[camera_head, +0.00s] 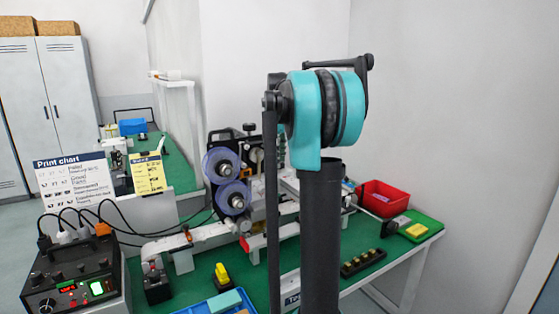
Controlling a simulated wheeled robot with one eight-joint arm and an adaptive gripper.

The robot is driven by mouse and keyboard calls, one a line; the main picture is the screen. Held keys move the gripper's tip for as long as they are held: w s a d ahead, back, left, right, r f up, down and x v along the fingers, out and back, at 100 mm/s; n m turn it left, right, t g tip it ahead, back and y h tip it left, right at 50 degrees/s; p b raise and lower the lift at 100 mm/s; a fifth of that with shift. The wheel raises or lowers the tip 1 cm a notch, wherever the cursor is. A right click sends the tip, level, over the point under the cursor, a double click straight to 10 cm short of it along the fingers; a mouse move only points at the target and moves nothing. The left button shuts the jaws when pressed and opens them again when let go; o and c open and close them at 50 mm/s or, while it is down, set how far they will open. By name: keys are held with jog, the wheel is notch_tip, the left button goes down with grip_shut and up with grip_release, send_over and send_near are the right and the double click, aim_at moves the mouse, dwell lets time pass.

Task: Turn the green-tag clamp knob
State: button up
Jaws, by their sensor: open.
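I cannot pick out a clamp knob with a green tag in this view. The coder machine stands on the green-topped table (423,222), with two purple-blue reels (220,165) on its dark upright plate. My own arm, a dark column with a teal joint, stands in front of the machine and hides its middle and right parts. A yellow knob-like piece (222,270) on a dark base stands at the front of the table, left of my arm. My gripper does not show.
A black control box (70,275) with lit displays and cables stands at the left. A red bin (383,197), a yellow block (416,230) and a dark holder with several brass pieces (362,262) are at the right. A blue tray (215,304) lies at the front. A wall closes the right.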

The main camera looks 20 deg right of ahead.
jog(key=shift+f, duration=0.35)
jog(key=shift+c, duration=0.5)
jog(key=c, duration=1)
